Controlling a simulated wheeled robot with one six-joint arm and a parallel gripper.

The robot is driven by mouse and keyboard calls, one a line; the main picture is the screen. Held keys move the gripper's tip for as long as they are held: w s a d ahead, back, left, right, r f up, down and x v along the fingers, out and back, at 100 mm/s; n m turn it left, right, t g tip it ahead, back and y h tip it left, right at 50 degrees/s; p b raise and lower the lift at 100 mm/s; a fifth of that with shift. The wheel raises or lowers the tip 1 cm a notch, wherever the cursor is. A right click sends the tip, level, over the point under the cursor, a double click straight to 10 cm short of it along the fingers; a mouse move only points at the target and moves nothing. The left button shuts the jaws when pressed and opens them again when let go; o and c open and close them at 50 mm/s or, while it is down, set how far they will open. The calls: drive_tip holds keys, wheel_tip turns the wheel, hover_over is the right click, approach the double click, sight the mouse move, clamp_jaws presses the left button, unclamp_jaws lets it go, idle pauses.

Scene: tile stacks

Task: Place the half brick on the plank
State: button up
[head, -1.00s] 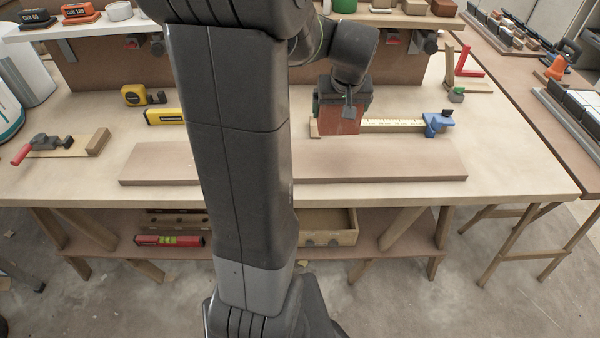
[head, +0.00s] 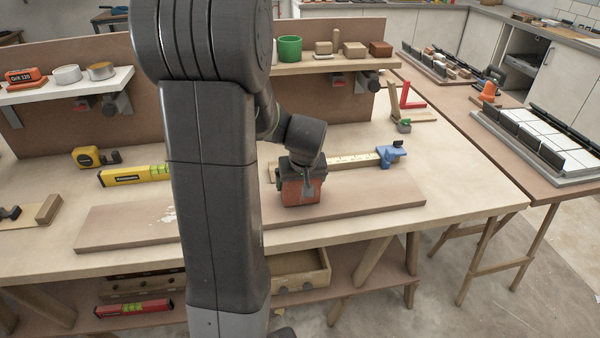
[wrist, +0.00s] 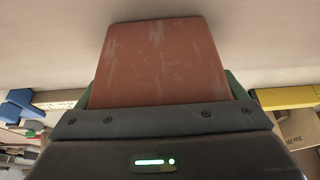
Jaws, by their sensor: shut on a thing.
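My gripper (head: 299,178) is shut on the reddish-brown half brick (head: 301,193). The brick is over the right part of the long brown plank (head: 370,201), which lies flat on the workbench. I cannot tell whether the brick touches the plank or hangs just above it. In the wrist view the half brick (wrist: 165,62) sticks out squarely between the jaws. My arm hides the middle of the plank. A whitish patch (head: 169,215) shows on the plank just left of my arm.
Behind the plank lie a ruler with a blue clamp (head: 388,156), a yellow level (head: 135,175) and a yellow tape measure (head: 88,157). A red square (head: 407,97) stands farther back. The plank's right end is clear.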

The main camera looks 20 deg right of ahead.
drive_tip(key=shift+f, duration=0.15)
drive_tip(key=o, duration=1.8)
drive_tip(key=shift+c, duration=0.2)
drive_tip(key=shift+s+r, duration=0.1)
drive_tip(key=shift+r, duration=0.25)
drive_tip(key=v, duration=1.1)
drive_tip(key=shift+s+r+p, duration=0.2)
drive_tip(key=shift+p, duration=0.1)
drive_tip(key=shift+a, duration=0.1)
